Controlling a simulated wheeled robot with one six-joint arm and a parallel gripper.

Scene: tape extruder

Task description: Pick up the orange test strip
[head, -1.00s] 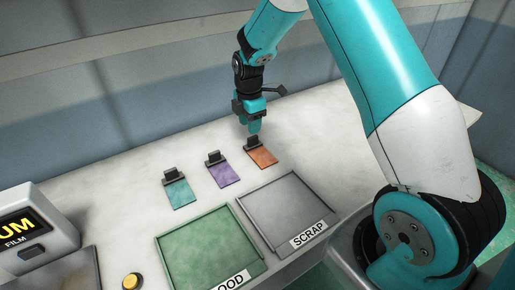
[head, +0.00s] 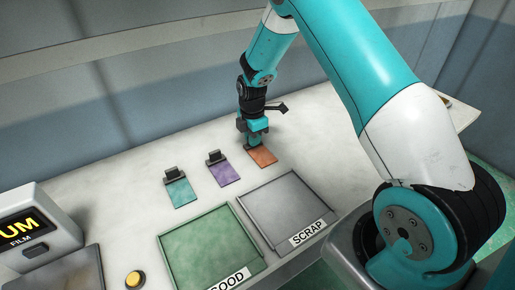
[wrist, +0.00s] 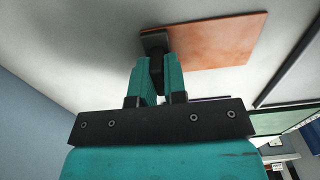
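The orange test strip (head: 263,157) lies flat on the white bench, at the right end of a row of strips. It also shows in the wrist view (wrist: 222,42), with a black clip (wrist: 155,42) on its near-left end. My gripper (head: 254,144) is down at that clip and hides most of it in the head view. In the wrist view its two teal fingers (wrist: 159,75) stand on either side of the clip's upright tab, with the tab in the narrow gap. I cannot tell whether they press on it.
A purple strip (head: 224,174) and a teal strip (head: 180,193), each with a black clip, lie to the left. The grey SCRAP tray (head: 283,240) and green GOOD tray (head: 172,247) are in front. A yellow button (head: 135,279) is at lower left.

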